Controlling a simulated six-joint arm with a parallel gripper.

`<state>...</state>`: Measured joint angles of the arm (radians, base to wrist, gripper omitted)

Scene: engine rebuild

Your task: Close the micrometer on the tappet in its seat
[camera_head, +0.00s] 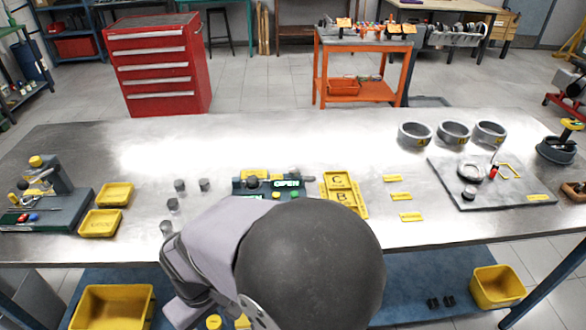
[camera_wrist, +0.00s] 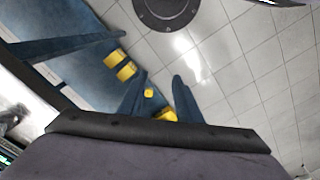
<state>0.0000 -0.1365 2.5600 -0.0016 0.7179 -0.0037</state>
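The micrometer (camera_head: 240,189) is a dark grey-green block on the bench, just behind my arm in the head view. Its lit display (camera_head: 286,184) reads OPEN. A dark round piece (camera_head: 252,181), seemingly the tappet in its seat, shows at the block's left; the fit is too small to tell. My arm's large dark joint and grey link hide the micrometer's front side. My gripper's fingers cannot be made out in either view. The wrist view faces the floor and the bench's underside, with no tappet or micrometer clearly seen.
Several loose dark tappets (camera_head: 173,205) stand left of the micrometer. A yellow lettered tray (camera_head: 362,212) lies to its right. Yellow bins (camera_head: 115,194) sit further left. Metal rings (camera_head: 453,132) and a grey plate (camera_head: 500,200) are at the right. The bench's back middle is clear.

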